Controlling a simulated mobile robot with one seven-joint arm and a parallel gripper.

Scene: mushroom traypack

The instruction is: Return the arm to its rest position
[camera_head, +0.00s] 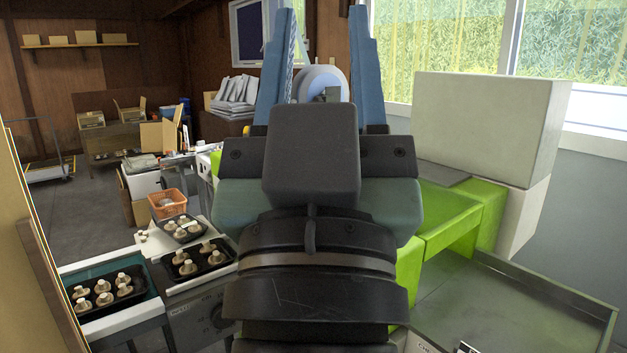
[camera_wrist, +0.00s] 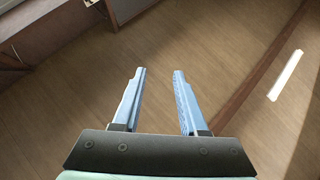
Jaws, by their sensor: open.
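My gripper (camera_head: 322,70) fills the middle of the head view, raised close to the camera, with its two blue fingers pointing up and spread apart. In the wrist view my gripper (camera_wrist: 158,92) is open, with nothing between the fingers. Behind the fingertips there is only a brown wood-planked surface (camera_wrist: 220,40). My wrist and the gripper's dark body hide much of the bench behind them.
Black trays of mushrooms stand at the left: one on a teal-edged stand (camera_head: 138,274), one on a scale (camera_head: 187,284), another behind it. An orange basket (camera_head: 167,203) is beyond. A green machine (camera_head: 447,225), large pale boxes (camera_head: 485,120) and a metal tray table (camera_head: 500,310) stand at the right.

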